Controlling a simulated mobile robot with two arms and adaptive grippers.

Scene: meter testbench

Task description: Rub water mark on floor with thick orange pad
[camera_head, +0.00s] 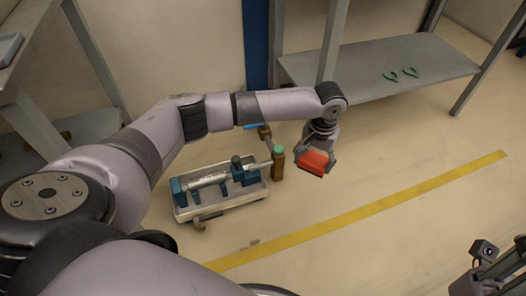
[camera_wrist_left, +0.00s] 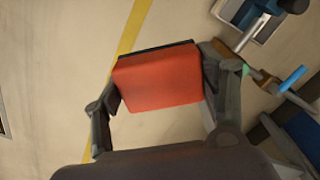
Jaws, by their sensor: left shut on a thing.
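The thick orange pad (camera_head: 313,162) is a red-orange block with a dark edge. My left gripper (camera_head: 316,157) is shut on it, one finger at each side, and points down over the floor. In the left wrist view the pad (camera_wrist_left: 158,80) fills the space between the fingers of my left gripper (camera_wrist_left: 158,85). I cannot tell whether the pad touches the floor. No water mark shows clearly on the floor (camera_head: 400,165). My right gripper (camera_head: 487,262) shows partly at the lower right corner; its jaw state is unclear.
A trolley (camera_head: 215,205) with blue and metal equipment stands left of the pad, beside a brown post with a green top (camera_head: 278,165). A yellow line (camera_head: 370,208) crosses clear floor.

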